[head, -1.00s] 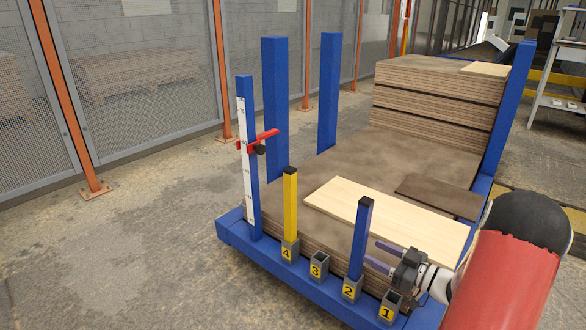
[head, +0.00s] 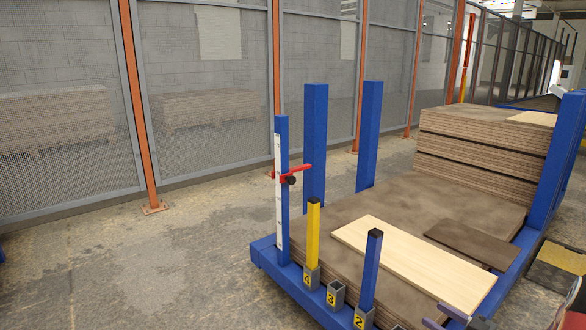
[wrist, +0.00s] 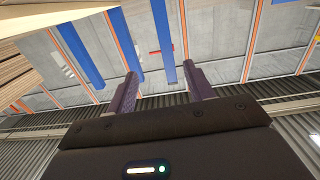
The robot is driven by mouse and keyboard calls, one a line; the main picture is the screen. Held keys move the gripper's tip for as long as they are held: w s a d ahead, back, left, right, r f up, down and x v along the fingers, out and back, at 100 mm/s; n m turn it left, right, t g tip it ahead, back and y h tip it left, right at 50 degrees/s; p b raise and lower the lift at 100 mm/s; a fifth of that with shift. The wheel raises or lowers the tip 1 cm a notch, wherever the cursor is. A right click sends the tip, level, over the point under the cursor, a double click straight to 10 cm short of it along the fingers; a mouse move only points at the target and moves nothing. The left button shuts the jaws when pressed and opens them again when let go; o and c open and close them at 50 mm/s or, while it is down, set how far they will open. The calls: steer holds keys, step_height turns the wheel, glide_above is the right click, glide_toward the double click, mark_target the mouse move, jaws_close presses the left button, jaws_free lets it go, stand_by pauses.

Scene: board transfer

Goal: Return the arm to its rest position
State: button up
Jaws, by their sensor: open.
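My gripper shows in the wrist view (wrist: 160,92) with its two purple fingers spread apart and nothing between them. In the head view only its fingertips (head: 446,318) show, at the bottom edge right of the blue post (head: 371,275) in socket 2. The rest of my arm is mostly cut off at the lower right corner. The fingers are near the front edge of the loaded blue cart, apart from the light board (head: 415,262) as far as I can tell.
The blue cart (head: 262,256) carries brown boards, with a taller stack (head: 480,150) at the back and a dark small board (head: 472,244). A yellow post (head: 313,232) stands in socket 4; socket 3 (head: 335,294) is empty. Open floor (head: 120,270) lies left. A mesh fence (head: 70,130) stands behind.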

steer(key=w+a+r+m+g+h, duration=0.1)
steer(key=w+a+r+m+h, duration=0.1)
steer(key=r+h, duration=0.4)
steer(key=w+a+r+m+h, duration=0.1)
steer(key=w+r+h, duration=0.1)
steer(key=r+h, duration=0.45)
steer(key=s+a+r+m+g+y, duration=0.1)
steer(key=s+a+g, duration=0.2)
steer(key=s+a, duration=0.45)
steer(key=s+a+m+g+p, duration=0.15)
steer(key=s+a, duration=0.25)
steer(key=s, duration=0.6)
steer(key=s+a+r+m+g+y, duration=0.1)
steer(key=s+a+m+g, duration=0.15)
steer(key=s+a, duration=0.45)
step_height(320, 180, up, 11)
steer(key=s+d+p, duration=0.1)
steer(key=d+p, duration=0.1)
steer(key=p, duration=0.9)
steer(key=shift+s+n+g, duration=0.3)
steer(key=shift+s+g, duration=0.1)
